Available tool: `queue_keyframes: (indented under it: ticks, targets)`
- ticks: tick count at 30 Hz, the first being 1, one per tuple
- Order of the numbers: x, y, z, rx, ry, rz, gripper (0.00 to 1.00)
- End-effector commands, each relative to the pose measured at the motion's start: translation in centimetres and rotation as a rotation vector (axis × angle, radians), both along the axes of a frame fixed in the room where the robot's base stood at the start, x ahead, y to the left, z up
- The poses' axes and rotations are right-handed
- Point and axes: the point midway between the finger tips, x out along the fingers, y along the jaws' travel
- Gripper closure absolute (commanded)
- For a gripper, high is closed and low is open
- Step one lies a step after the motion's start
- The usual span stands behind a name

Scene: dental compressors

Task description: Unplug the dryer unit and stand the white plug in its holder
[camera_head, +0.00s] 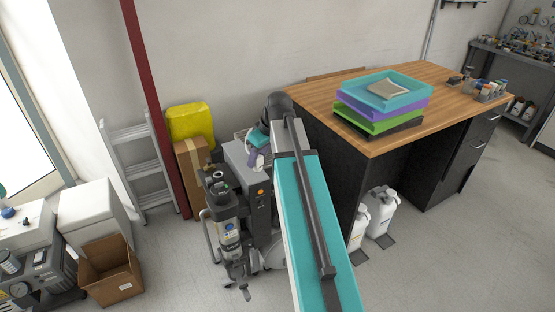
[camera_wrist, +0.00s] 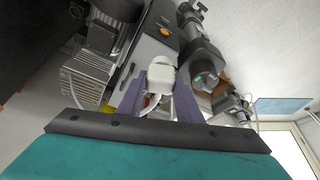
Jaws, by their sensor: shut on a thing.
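My gripper (camera_wrist: 158,102) has two purple fingers shut on the white plug (camera_wrist: 161,72), which sits between the fingertips in the wrist view. A pale cable shows below the plug, between the fingers. The dryer unit, a grey cabinet (camera_wrist: 150,50) with an orange button, lies just beyond the plug. I cannot tell whether the plug touches it. In the head view the cabinet (camera_head: 260,211) stands left of the wooden table, and my gripper (camera_head: 256,158) is over its top, partly hidden by my arm. The plug is not clear there. I cannot make out the plug's holder.
The wooden table (camera_head: 420,105) with stacked trays is to the right.

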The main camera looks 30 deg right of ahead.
Motion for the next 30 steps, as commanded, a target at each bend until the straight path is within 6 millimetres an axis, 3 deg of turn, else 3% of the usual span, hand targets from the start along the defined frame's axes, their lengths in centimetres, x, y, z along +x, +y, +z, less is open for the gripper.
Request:
queue_keyframes:
  ticks: [1, 12, 21, 27, 30]
  targets:
    - [0.4, 1.3, 1.9, 0.000, -0.001, 0.013, 0.91]
    - [2.2, 10.0, 9.8, -0.003, 0.002, 0.049, 0.91]
    - [2.6, 16.8, 16.2, -0.004, 0.004, 0.017, 0.91]
    - [2.1, 20.8, 20.4, -0.003, 0.003, -0.088, 0.91]
    - [1.8, 21.6, 21.2, -0.002, 0.001, -0.173, 0.91]
